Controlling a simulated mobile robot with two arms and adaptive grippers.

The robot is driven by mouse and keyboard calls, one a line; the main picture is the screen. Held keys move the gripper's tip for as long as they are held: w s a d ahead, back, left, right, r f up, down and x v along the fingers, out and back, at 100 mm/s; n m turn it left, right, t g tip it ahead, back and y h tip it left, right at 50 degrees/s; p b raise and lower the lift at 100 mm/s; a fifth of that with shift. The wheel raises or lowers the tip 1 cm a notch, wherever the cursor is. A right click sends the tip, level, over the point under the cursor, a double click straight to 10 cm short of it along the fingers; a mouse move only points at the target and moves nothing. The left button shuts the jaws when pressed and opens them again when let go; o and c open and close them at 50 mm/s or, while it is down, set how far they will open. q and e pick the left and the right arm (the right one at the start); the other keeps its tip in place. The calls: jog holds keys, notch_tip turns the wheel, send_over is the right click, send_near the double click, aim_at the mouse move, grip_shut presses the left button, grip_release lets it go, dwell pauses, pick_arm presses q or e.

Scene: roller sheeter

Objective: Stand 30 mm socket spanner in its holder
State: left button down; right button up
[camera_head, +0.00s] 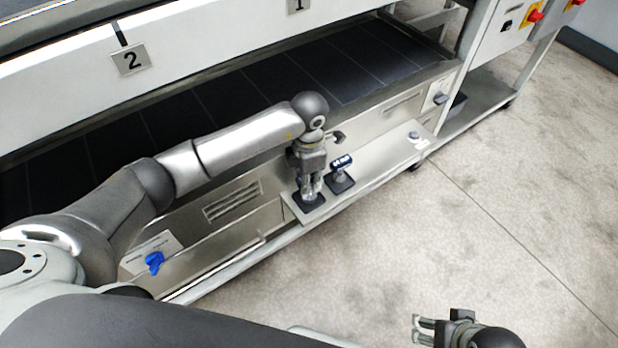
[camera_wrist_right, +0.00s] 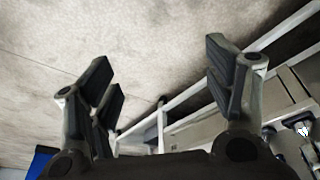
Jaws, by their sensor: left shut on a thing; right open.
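My left gripper (camera_head: 311,186) points down over the machine's front shelf. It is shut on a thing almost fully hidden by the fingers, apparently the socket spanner. Directly beneath the fingertips is a dark square holder base (camera_head: 308,201); I cannot tell whether the held thing is seated in it. Just to the right, a second tool with a dark, white-lettered head (camera_head: 342,162) stands upright in another dark holder (camera_head: 341,184); its lettering is too small to read. My right gripper (camera_head: 424,329) is open and empty, over the floor at bottom right; its spread fingers show in the right wrist view (camera_wrist_right: 165,100).
The pale shelf (camera_head: 385,160) runs along the machine's lower front, with a small knob-like piece (camera_head: 414,135) near its right end. A dark belt (camera_head: 260,85) lies behind. A blue handle (camera_head: 154,262) sits at lower left. The concrete floor (camera_head: 500,200) at right is clear.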

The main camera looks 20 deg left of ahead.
jog(key=shift+s, duration=0.1)
pick_arm(q)
jog(key=shift+f, duration=0.15)
pick_arm(e)
jog(key=shift+s+d+r, duration=0.2)
jog(key=shift+r, duration=0.2)
jog(key=shift+r, duration=0.3)
jog(key=shift+a, duration=0.1)
pick_arm(q)
jog(key=c, duration=0.8)
grip_release()
jog(key=shift+f, duration=0.1)
jog(key=shift+o, duration=0.5)
pick_arm(e)
jog(key=shift+w, duration=0.15)
